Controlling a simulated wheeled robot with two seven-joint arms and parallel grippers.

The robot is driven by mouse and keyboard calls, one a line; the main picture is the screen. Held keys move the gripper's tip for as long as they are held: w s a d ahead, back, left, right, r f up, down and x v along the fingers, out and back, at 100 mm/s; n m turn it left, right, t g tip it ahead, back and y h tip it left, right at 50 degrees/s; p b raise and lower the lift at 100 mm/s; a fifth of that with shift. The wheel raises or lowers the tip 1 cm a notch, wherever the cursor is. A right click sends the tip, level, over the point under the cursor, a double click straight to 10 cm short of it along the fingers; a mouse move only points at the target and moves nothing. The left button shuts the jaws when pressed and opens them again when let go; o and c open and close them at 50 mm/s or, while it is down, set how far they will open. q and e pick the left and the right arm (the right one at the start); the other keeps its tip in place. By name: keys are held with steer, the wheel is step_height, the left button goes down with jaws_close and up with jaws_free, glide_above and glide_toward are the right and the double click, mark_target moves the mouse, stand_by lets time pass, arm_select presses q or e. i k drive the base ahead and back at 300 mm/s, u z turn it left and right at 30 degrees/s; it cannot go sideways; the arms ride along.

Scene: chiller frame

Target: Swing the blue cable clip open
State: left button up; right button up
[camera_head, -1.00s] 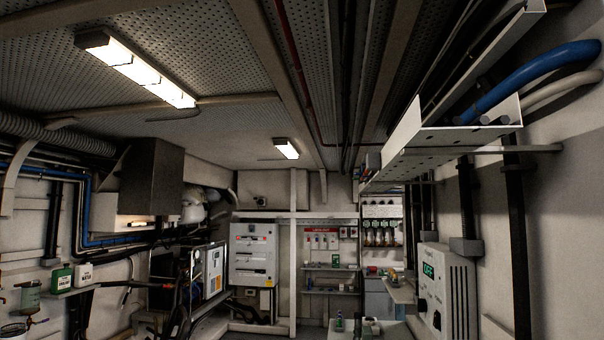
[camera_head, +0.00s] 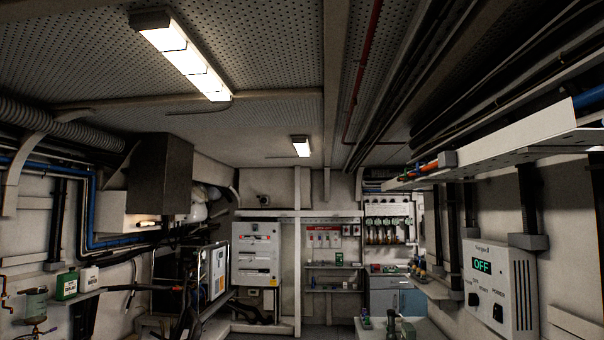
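I cannot make out a blue cable clip for certain. An overhead cable tray (camera_head: 500,155) runs along the upper right. A short blue cable or hose (camera_head: 590,97) shows at its right end, cut by the picture edge. A grey block (camera_head: 447,159) sits on the tray's edge, with thin orange and green lines (camera_head: 420,169) beside it. Small blue items (camera_head: 372,187) show near the tray's far end, too small to identify. Neither of my grippers is in view.
A white control box (camera_head: 500,285) reading OFF is on the right wall below the tray. A table (camera_head: 425,328) with small items stands at the lower middle. Jugs (camera_head: 67,284) stand on a left shelf. A white cabinet (camera_head: 255,255) stands at the back.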

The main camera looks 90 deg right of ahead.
mark_target(417, 164)
steer(key=z, duration=3.5)
steer(key=i, duration=0.5)
steer(key=k, duration=1)
steer(key=u, duration=1.15)
steer(key=i, duration=3.5)
